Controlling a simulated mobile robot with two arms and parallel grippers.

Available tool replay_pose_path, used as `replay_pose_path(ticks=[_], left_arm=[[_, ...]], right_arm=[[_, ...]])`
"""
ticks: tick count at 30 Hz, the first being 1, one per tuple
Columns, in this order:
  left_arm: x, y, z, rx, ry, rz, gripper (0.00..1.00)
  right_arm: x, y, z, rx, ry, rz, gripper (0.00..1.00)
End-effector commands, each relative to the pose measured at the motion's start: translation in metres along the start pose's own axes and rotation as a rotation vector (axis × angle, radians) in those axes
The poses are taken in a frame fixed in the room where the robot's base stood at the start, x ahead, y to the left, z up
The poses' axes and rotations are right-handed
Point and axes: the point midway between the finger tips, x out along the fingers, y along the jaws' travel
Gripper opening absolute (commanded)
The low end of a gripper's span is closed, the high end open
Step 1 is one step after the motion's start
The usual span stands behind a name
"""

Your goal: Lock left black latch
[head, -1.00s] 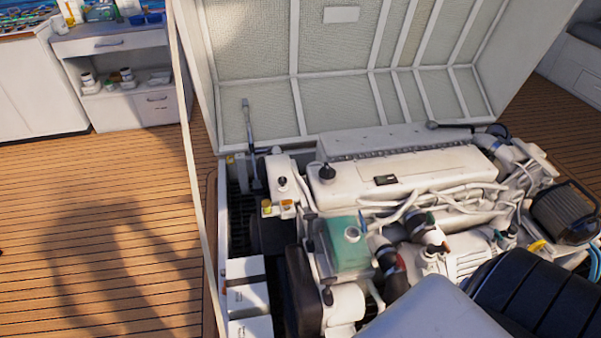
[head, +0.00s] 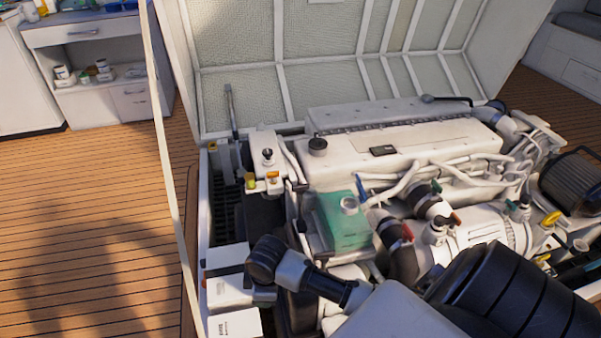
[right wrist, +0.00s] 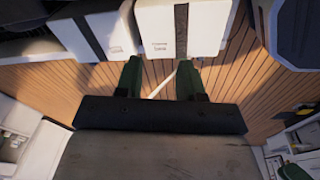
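I cannot make out for certain which part is the left black latch in either view. The open engine hatch shows in the head view, with its raised lid (head: 330,40) leaning back and the white engine (head: 400,150) below it. My right gripper (right wrist: 158,72) shows in the right wrist view with two green fingers apart and nothing between them. It points toward white boxes with dark bands (right wrist: 180,28). In the head view a black and grey arm link of mine reaches over the engine's front left; no fingers show there. My left gripper is in neither view.
White boxes (head: 228,291) stand at the engine bay's left. A teal tank (head: 343,225) and several coloured levers sit on the engine. A slim pale post (head: 172,180) rises at the left. Clear wooden deck (head: 80,220) lies left of it.

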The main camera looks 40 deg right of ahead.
Motion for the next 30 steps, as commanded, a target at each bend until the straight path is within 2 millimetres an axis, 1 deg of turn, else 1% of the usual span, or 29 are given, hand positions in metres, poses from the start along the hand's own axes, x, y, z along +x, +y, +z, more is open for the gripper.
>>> replay_pose_path(ticks=[1,2,5,8,9,11,12,14,15,16,18,21,22,24,26,30], left_arm=[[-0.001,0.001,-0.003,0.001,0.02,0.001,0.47],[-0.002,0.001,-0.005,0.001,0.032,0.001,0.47],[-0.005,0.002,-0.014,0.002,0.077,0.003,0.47],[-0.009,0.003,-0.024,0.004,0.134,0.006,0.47],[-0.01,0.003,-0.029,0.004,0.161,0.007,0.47],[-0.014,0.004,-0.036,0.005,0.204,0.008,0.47],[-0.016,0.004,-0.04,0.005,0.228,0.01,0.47],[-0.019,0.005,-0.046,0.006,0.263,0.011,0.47],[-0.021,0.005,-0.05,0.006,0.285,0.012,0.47],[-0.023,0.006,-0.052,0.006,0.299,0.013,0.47],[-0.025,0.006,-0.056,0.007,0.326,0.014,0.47],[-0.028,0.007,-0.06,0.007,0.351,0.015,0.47],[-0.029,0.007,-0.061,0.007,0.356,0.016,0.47],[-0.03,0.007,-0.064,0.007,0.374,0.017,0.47],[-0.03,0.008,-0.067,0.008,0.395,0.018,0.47],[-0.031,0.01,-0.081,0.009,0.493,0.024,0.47]], right_arm=[[-0.002,0.019,-0.002,-0.035,-0.02,0.005,0.38],[-0.003,0.029,-0.003,-0.057,-0.03,0.003,0.38],[-0.011,0.068,-0.004,-0.123,-0.069,-0.002,0.38],[-0.029,0.121,0.0,-0.181,-0.115,-0.009,0.38],[-0.041,0.146,0.004,-0.199,-0.135,-0.013,0.38],[-0.063,0.183,0.013,-0.218,-0.156,-0.022,0.38],[-0.079,0.206,0.019,-0.225,-0.164,-0.03,0.38],[-0.103,0.235,0.03,-0.228,-0.167,-0.04,0.38],[-0.118,0.252,0.038,-0.227,-0.165,-0.046,0.38],[-0.129,0.262,0.043,-0.226,-0.161,-0.051,0.38],[-0.151,0.281,0.054,-0.222,-0.149,-0.057,0.38],[-0.172,0.297,0.066,-0.217,-0.132,-0.066,0.38],[-0.176,0.3,0.068,-0.215,-0.128,-0.067,0.38],[-0.18,0.304,0.071,-0.215,-0.122,-0.07,0.38],[-0.179,0.305,0.072,-0.216,-0.12,-0.071,0.38],[-0.164,0.303,0.074,-0.216,-0.121,-0.072,0.38]])
